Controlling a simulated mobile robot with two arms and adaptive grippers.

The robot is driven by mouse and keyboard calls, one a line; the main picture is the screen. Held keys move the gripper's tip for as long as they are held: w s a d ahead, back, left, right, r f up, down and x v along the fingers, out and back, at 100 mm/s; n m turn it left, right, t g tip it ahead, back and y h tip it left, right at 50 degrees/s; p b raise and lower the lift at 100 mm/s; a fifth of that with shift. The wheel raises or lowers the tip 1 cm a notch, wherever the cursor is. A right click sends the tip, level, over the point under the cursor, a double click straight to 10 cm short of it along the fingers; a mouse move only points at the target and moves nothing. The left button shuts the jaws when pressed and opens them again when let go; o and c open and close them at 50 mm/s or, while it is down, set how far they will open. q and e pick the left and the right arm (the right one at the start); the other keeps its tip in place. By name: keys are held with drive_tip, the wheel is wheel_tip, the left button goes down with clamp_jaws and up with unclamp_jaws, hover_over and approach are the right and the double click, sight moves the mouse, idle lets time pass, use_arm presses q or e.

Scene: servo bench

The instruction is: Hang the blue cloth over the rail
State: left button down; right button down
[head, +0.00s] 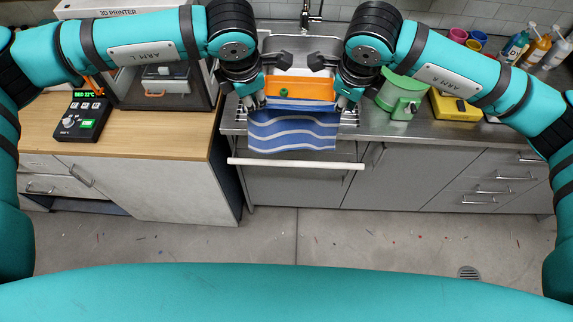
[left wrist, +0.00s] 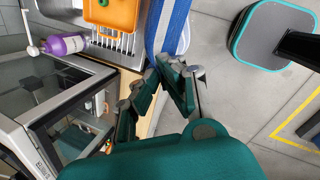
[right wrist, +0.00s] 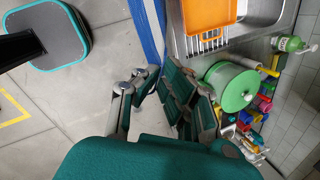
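The blue cloth (head: 292,130) with white stripes is spread between my two grippers and hangs in front of the sink counter. Its lower edge shows just above the pale rail (head: 295,164) in the head view. The rail runs across the cabinet front, and no cloth covers it there. My left gripper (head: 252,101) is shut on the cloth's left upper edge; the cloth also shows in the left wrist view (left wrist: 170,35). My right gripper (head: 345,101) is shut on the right upper edge; the cloth shows in the right wrist view (right wrist: 149,30). The fingertips partly hide the gripped edges.
A green round container (head: 403,95) and a yellow case (head: 455,106) stand right. A black control box (head: 83,118) sits on the wooden counter left.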

drive_tip(key=f+b, duration=0.2)
drive_tip(key=f, duration=0.1)
drive_tip(key=f+b, duration=0.3)
drive_tip(key=shift+w+d, duration=0.1)
drive_tip(key=shift+d, duration=0.1)
drive_tip(key=shift+d, duration=0.2)
drive_tip(key=shift+a, duration=0.15)
idle(0.5)
